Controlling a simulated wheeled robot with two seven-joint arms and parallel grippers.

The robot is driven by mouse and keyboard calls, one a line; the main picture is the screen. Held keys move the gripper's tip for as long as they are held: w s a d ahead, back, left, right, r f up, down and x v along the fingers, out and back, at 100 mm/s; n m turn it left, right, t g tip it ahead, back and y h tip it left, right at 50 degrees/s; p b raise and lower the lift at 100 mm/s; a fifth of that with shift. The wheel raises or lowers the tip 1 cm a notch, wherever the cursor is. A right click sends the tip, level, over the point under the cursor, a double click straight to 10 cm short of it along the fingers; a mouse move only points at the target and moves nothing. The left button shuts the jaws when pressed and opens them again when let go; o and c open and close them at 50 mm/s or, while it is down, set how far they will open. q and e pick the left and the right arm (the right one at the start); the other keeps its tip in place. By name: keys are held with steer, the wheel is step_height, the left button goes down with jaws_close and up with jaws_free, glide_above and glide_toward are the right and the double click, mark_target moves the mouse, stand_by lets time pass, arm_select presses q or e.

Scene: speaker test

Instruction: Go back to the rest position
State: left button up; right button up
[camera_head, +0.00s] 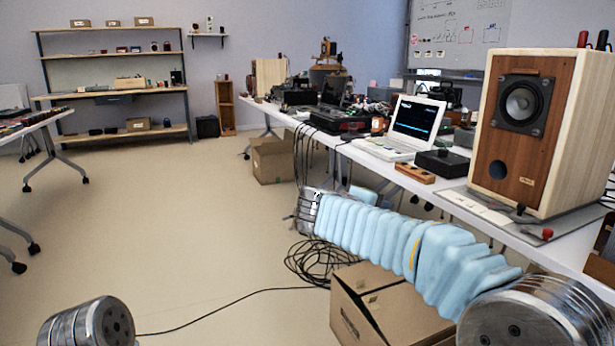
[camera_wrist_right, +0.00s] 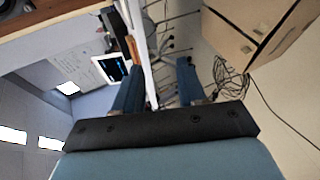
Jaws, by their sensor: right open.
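My right arm, in a light blue padded cover, reaches in from the lower right in the head view. Its metal wrist end is beside the front edge of the long white table (camera_head: 367,159), over the floor side. In the right wrist view my right gripper (camera_wrist_right: 158,82) is open, with its two dark blue fingers apart. I see no object held between them; the table's edge shows behind the gap. My left gripper is not in view; only a metal joint, likely of my left arm, shows at the lower left.
A wooden speaker (camera_head: 521,130), a laptop (camera_head: 414,125) and a black box (camera_head: 442,163) stand on the table. Cardboard boxes (camera_head: 382,308) and coiled black cable (camera_head: 318,262) lie on the floor near my right arm. The floor at centre left is clear.

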steer(key=s+a+f+n+g+y+p, duration=0.1)
steer(key=s+f+g+y, duration=0.25)
steer(key=f, duration=1.25)
steer(key=s+a+f+g+y+p, duration=0.1)
steer(key=s+a+f+g+y, duration=0.2)
steer(key=f, duration=1.4)
steer(key=s+f+m+y+p, duration=0.1)
steer(key=s+f+m+y, duration=0.1)
steer(key=s+f, duration=0.3)
steer(key=s+f+m+g+y+p, duration=0.1)
steer(key=s+f+m+y, duration=0.2)
steer(key=s, duration=0.8)
steer(key=s+f+m+g+y+p, duration=0.1)
steer(key=s+f+m+y, duration=0.1)
steer(key=s+f+m, duration=0.4)
step_height(320, 180, down, 2)
steer(key=s, duration=0.2)
steer(key=shift+s+d, duration=0.25)
steer(key=shift+s, duration=0.15)
steer(key=shift+d+m, duration=0.1)
steer(key=shift+m, duration=0.2)
